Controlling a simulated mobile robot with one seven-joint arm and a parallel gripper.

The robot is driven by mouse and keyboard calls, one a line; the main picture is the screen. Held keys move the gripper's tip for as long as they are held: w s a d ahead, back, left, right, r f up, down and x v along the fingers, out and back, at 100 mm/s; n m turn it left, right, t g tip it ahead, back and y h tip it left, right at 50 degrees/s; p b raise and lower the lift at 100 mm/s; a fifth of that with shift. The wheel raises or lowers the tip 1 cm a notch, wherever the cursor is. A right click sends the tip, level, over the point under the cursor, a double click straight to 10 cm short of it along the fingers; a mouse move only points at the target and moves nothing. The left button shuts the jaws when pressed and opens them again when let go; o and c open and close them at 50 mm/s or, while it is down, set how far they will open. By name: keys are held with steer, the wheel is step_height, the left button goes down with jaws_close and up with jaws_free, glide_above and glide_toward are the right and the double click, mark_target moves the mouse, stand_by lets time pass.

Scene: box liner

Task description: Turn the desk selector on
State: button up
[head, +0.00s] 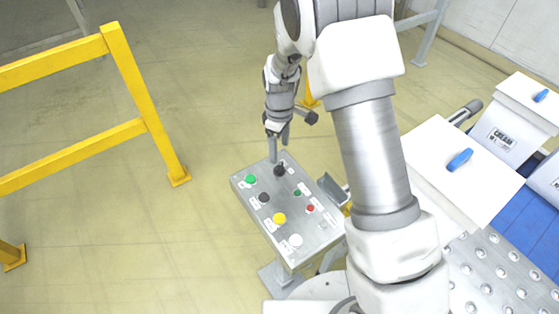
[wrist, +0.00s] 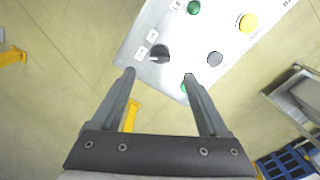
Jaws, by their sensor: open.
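The desk selector (head: 280,170) is a black rotary knob near the far corner of a grey metal control panel (head: 240,182). In the wrist view the selector (wrist: 159,52) sits just beyond the fingertips, roughly centred between them. Its pale pointer mark seems to point to the left, toward one of two small white labels. My gripper (head: 278,150) hangs above the selector in the head view, fingers pointing down. In the wrist view my gripper (wrist: 159,75) is open, with nothing between its fingers. Whether a finger touches the knob cannot be told.
The panel also bears a green button (head: 250,179), a black button (head: 264,197), a yellow button (head: 279,218), a white button (head: 295,240) and a small red one (head: 310,208). A yellow railing (head: 140,85) stands left. White boxes (head: 445,160) stand right.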

mark_target(279, 166)
step_height(279, 166, down, 7)
steer(key=shift+f+p, duration=0.15)
steer(key=shift+p, duration=0.25)
jaws_close()
stand_by(0.4)
